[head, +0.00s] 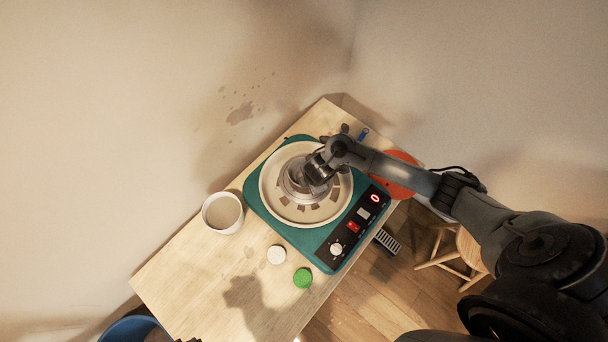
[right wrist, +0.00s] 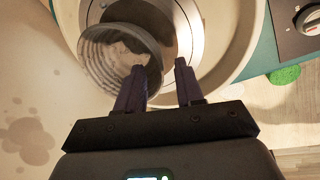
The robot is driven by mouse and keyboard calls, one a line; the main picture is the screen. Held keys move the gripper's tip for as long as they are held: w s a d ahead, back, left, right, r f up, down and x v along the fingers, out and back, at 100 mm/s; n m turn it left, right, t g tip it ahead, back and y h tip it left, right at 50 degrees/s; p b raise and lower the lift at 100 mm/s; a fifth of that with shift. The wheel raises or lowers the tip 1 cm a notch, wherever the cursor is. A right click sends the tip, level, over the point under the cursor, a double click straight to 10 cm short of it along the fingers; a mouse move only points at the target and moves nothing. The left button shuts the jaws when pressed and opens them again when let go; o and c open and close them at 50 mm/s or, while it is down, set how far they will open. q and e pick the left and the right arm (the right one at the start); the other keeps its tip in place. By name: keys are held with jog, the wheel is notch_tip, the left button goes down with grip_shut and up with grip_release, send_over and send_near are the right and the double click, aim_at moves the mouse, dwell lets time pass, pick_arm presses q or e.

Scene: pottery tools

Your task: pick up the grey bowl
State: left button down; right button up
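The grey bowl (head: 296,172) is on the wheel head of the pottery wheel (head: 276,203), partly hidden by my right gripper in the head view. In the right wrist view the ribbed bowl (right wrist: 103,52) shows its open mouth and pale inside. My right gripper (head: 316,176) is over the wheel at the bowl's right side. Its fingers (right wrist: 158,80) are apart, with the bowl's near rim between them. The left finger overlaps the bowl's mouth, and a gap shows beside the right finger.
A white cup (head: 223,212) stands left of the wheel. A white round piece (head: 277,254) and a green one (head: 302,277) lie in front. An orange disc (head: 398,172) is behind my right arm. The table's (head: 195,283) front left is mostly clear.

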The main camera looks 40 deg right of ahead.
jog(key=shift+b+x, duration=0.3)
jog(key=shift+x, duration=1.05)
grip_shut()
